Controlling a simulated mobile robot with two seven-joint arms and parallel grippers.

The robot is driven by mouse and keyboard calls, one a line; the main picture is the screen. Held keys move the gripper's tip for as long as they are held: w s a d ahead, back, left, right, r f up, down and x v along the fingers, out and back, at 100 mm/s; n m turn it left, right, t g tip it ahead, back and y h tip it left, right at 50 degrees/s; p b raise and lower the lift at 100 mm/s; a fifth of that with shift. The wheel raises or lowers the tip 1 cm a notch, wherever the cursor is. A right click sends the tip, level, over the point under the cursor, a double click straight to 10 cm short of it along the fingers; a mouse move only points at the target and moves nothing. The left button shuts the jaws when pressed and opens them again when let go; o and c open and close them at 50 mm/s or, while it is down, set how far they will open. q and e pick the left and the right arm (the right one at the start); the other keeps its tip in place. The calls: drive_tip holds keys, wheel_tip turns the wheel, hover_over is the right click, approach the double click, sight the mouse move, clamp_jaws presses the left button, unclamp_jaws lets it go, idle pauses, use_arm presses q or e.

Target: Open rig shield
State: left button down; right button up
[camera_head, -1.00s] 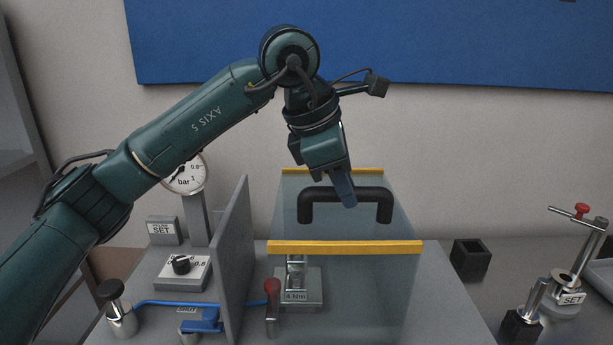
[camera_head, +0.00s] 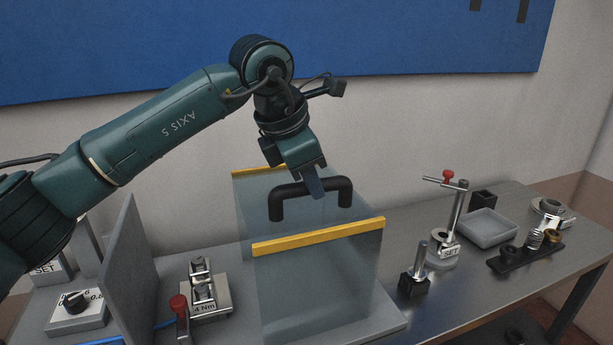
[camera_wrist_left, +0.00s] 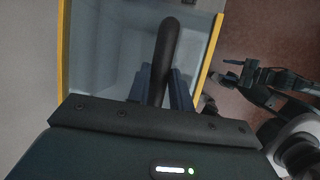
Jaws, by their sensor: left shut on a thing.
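The rig shield (camera_head: 315,285) is a clear box with yellow edge strips and a black bar handle (camera_head: 290,190) on top. My left gripper (camera_head: 314,188) comes down from above and is shut on the black handle. In the left wrist view the handle (camera_wrist_left: 164,55) runs between the fingers. The shield stands to the right of the metal clamp marked 4 Nm (camera_head: 207,300), which shows uncovered. Dark parts at the right of the left wrist view seem to be my right arm and gripper (camera_wrist_left: 228,76); its jaws are too unclear to read.
A grey upright panel (camera_head: 130,270) and a dial box (camera_head: 77,308) stand left of the clamp. A red-knobbed lever (camera_head: 179,305) is beside it. To the right are a post on a black block (camera_head: 417,270), a red-topped stand (camera_head: 455,215) and a grey tray (camera_head: 488,228).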

use_arm(q)
drive_tip(key=c, duration=1.6)
unclamp_jaws()
drive_tip(key=o, duration=0.3)
use_arm(e)
drive_tip(key=shift+w+r, duration=0.1)
drive_tip(key=shift+r, duration=0.15)
use_arm(q)
drive_tip(key=shift+o, duration=0.2)
drive_tip(key=shift+s+a+r, duration=0.1)
drive_tip(key=shift+a+r, duration=0.05)
drive_tip(key=shift+r, duration=0.3)
drive_tip(key=b+v, duration=0.1)
drive_tip(key=v, duration=1.1)
drive_tip(key=shift+r+b, duration=0.15)
drive_tip(key=shift+b, duration=0.15)
use_arm(e)
drive_tip(key=shift+a+f, duration=0.2)
drive_tip(key=shift+a, duration=0.15)
use_arm(q)
drive_tip(key=shift+s, duration=0.2)
